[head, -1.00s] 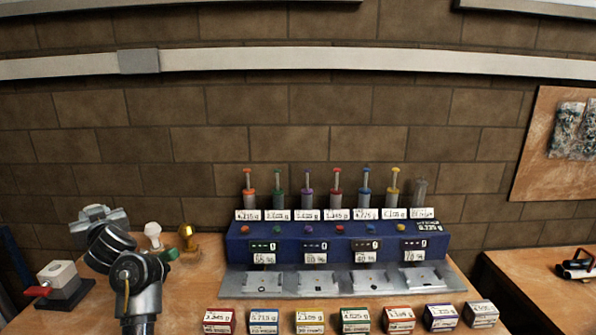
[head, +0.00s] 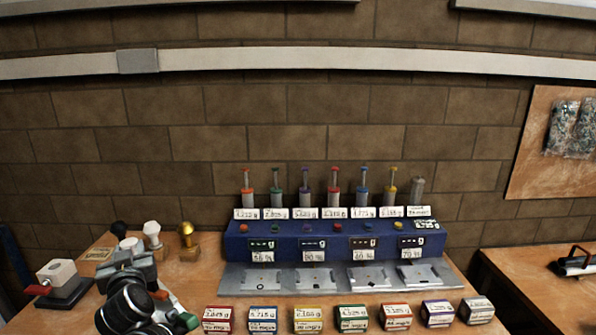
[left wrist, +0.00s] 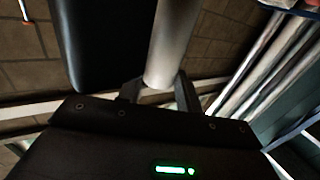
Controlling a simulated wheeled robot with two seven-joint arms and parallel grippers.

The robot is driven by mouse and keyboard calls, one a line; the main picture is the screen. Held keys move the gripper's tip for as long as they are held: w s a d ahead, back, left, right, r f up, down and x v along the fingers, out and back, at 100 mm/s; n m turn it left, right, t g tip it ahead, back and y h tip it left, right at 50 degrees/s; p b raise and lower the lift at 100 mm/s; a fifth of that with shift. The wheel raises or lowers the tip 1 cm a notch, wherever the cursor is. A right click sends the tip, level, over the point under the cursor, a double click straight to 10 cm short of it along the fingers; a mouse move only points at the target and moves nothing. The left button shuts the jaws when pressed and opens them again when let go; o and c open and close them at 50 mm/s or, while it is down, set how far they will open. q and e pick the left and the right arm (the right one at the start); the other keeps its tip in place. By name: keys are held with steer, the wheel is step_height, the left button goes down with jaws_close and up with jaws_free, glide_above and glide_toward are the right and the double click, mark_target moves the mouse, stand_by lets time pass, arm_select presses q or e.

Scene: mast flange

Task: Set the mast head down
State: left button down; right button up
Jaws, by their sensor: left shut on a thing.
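My left gripper (left wrist: 158,92) is shut on a smooth grey cylinder (left wrist: 172,45), which I take to be part of the mast head. In the left wrist view the cylinder stands between the two fingers and runs out of the top of the picture. A large black block (left wrist: 98,40) shows just left of it; I cannot tell whether they are joined. In the head view my left gripper (head: 130,260) is low over the left part of the bench, and my arm hides most of what it holds. My right gripper is not in view.
A white block on a black base with a red lever (head: 57,272) stands left of my arm. A white-knobbed stamp (head: 152,234) and a brass one (head: 187,238) stand behind. A blue dispenser rack (head: 335,243) and several small labelled boxes (head: 308,319) fill the bench to the right.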

mark_target(164, 312)
arm_select(q)
steer(key=s+d+f+m+h, duration=0.1)
steer(key=s+d, duration=0.1)
steer(key=d, duration=0.1)
steer(key=s+d+f+m+t+h, duration=0.1)
steer(key=s+d+f+h, duration=0.1)
steer(key=d, duration=0.1)
steer(key=s+d+f+m+h, duration=0.1)
steer(key=s+d, duration=0.1)
steer(key=d, duration=0.1)
steer(key=shift+s+d+f+t, duration=0.25)
steer(key=shift+s+f+t, duration=0.05)
steer(key=shift+s+f, duration=0.1)
steer(key=s+d+f+m+h, duration=0.2)
steer(key=s+d+h, duration=0.2)
steer(key=s+d, duration=0.4)
steer(key=shift+f+m+t+h, duration=0.15)
steer(key=shift+m+t+h, duration=0.15)
steer(key=shift+m+h, duration=0.1)
